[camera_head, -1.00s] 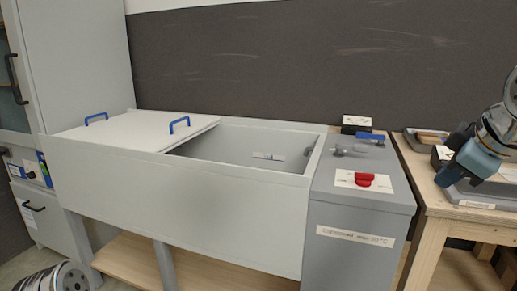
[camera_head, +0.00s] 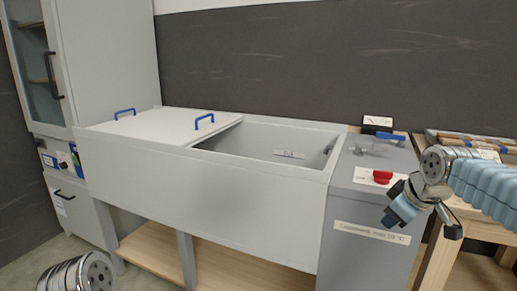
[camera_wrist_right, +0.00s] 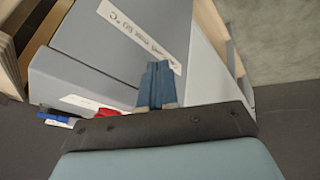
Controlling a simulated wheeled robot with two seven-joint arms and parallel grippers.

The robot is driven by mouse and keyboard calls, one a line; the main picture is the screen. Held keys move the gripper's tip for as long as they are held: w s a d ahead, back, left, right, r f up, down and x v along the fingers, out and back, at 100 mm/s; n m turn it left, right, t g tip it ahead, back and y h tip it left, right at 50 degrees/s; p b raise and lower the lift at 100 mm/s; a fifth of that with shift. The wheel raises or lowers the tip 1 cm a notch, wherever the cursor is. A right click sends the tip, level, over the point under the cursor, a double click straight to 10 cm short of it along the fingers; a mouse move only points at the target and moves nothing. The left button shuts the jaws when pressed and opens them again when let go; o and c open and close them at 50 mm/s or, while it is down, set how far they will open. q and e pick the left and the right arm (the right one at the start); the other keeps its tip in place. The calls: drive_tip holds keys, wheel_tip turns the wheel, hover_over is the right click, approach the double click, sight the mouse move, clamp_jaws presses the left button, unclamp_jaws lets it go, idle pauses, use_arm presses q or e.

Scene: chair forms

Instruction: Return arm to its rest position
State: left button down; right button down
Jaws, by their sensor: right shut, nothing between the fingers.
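My right gripper (camera_head: 392,214) hangs in front of the grey control cabinet (camera_head: 362,250) at the right of the head view, below the red knob (camera_head: 382,176). Its blue fingers are together and empty. In the right wrist view the closed fingers (camera_wrist_right: 157,84) point toward the cabinet's labelled front, with nothing between them. My right arm comes in from the right edge of the head view. My left gripper is not in view; only a round metal part of mine shows at the bottom left.
A grey tank (camera_head: 215,215) with a sliding lid (camera_head: 165,128) and blue handles stands left of the cabinet; its right part is uncovered. A wooden table (camera_head: 440,262) with trays stands at the right. A tall cabinet (camera_head: 105,60) stands at the left.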

drive_tip(key=a+f+m+g+y, duration=0.1)
drive_tip(key=a+f, duration=0.3)
drive_tip(key=f, duration=0.7)
drive_tip(key=a+f+m+g+y, duration=0.1)
drive_tip(key=a+f, duration=0.4)
drive_tip(key=f, duration=0.6)
drive_tip(key=a+f+m+g+y, duration=0.1)
drive_tip(key=a+f, duration=0.3)
drive_tip(key=f, duration=0.7)
drive_tip(key=s+a+f+m+g, duration=0.1)
drive_tip(key=s+a+f+m, duration=0.2)
drive_tip(key=s+f, duration=0.5)
drive_tip(key=s+a+f+m+g, duration=0.1)
drive_tip(key=s+a+f, duration=0.3)
drive_tip(key=s+f, duration=0.5)
drive_tip(key=s+m, duration=0.1)
drive_tip(key=s, duration=0.3)
drive_tip(key=shift+a+m+g, duration=0.15)
drive_tip(key=shift+m+g, duration=0.15)
drive_tip(key=shift+m, duration=0.1)
